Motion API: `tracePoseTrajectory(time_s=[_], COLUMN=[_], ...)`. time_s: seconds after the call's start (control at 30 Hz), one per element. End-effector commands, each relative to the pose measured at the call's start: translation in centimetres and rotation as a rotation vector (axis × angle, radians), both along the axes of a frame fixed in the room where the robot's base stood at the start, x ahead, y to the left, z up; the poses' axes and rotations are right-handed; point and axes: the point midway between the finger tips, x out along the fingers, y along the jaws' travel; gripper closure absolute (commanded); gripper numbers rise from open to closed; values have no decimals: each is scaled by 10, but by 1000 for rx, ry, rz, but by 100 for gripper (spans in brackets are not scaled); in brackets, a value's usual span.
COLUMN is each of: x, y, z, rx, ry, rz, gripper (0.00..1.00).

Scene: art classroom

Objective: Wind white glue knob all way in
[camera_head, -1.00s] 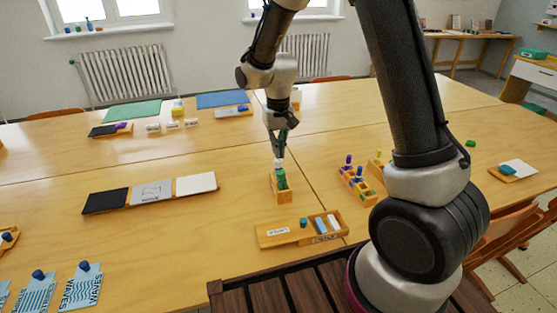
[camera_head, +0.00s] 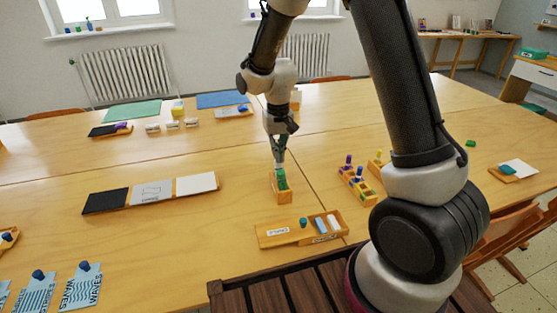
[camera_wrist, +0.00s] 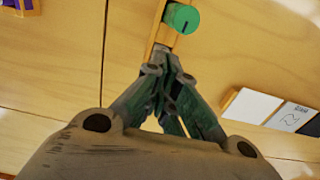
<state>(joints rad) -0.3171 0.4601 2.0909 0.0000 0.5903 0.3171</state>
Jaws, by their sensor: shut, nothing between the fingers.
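My gripper (camera_head: 279,168) is shut and empty, pointing down over a small wooden holder (camera_head: 284,197) near the middle of the table. A green piece (camera_head: 282,180) stands in the holder, just below and beside the fingertips. In the wrist view, the fingertips (camera_wrist: 168,58) are at one end of the holder, next to a green round piece (camera_wrist: 184,18) with a dark line on it. I cannot clearly make out a white knob; the fingers may hide it. I cannot tell whether the fingertips touch anything.
A wooden tray (camera_head: 268,235) with a label and small blocks lies in front of the holder. A rack of coloured pegs (camera_head: 358,187) stands to its right. A board with black, grey and white panels (camera_head: 152,194) lies to its left. Table between is clear.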

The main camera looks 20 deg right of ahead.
Motion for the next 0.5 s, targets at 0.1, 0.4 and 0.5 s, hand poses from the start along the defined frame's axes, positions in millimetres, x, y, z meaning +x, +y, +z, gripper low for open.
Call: tracePoseTrajectory(time_s=[0.1,0.4,0.5], x=[0,0,0], y=[0,0,0], z=[-2,-6,-5], rx=[0,0,0], ry=[1,1,1], rz=[0,0,0], gripper=[100,100,100])
